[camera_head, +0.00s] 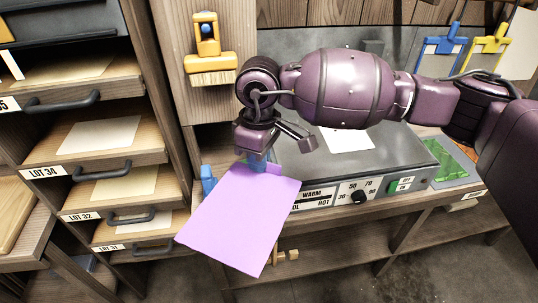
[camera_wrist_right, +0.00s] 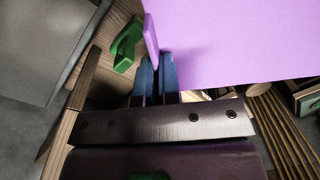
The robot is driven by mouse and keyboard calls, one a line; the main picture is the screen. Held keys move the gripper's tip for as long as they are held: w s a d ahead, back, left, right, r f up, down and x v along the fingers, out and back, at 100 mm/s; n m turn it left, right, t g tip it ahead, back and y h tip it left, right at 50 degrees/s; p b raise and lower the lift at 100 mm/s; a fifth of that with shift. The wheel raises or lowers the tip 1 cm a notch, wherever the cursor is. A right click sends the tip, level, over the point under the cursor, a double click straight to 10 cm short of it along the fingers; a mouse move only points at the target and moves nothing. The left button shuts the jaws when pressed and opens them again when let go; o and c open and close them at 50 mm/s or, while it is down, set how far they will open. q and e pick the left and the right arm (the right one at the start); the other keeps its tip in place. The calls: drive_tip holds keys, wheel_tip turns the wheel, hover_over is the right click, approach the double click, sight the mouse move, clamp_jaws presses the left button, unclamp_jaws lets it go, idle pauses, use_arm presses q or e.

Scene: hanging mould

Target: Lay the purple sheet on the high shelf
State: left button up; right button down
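The purple sheet (camera_head: 240,218) hangs tilted in front of the bench, its upper edge at my right gripper (camera_head: 257,160). In the right wrist view the sheet (camera_wrist_right: 240,40) fills the upper right, and the blue fingers of the right gripper (camera_wrist_right: 155,75) are close together at its edge. The gripper is shut on the sheet. A rack of wooden shelves stands at left. Its upper shelf (camera_head: 75,90), with a label ending in 35, holds a pale sheet. The LOT 34 shelf (camera_head: 95,158) is below it. My left gripper is not in view.
The lower LOT 32 (camera_head: 82,217) and LOT 31 (camera_head: 110,248) shelves also have dark handles sticking out. A grey warming plate (camera_head: 310,170) with a white sheet (camera_head: 347,138) lies behind the purple sheet.

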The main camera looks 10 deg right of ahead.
drive_tip(key=shift+w+a+f, duration=0.15)
drive_tip(key=shift+w, duration=0.05)
drive_tip(key=s+d+r+m, duration=0.5)
drive_tip(key=d+r+m, duration=0.35)
drive_tip(key=r, duration=0.25)
drive_tip(key=w+a+m, duration=0.3)
drive_tip(key=w+a, duration=0.4)
drive_tip(key=a, duration=0.5)
drive_tip(key=s+d+f, duration=0.2)
drive_tip(key=d+f, duration=0.6)
drive_tip(key=d, duration=0.3)
drive_tip(key=s+d+f, duration=0.2)
drive_tip(key=d+f, duration=0.7)
drive_tip(key=d, duration=0.2)
drive_tip(key=shift+s+m+t, duration=0.3)
drive_tip(key=shift+s+m, duration=0.05)
drive_tip(key=shift+r, duration=0.1)
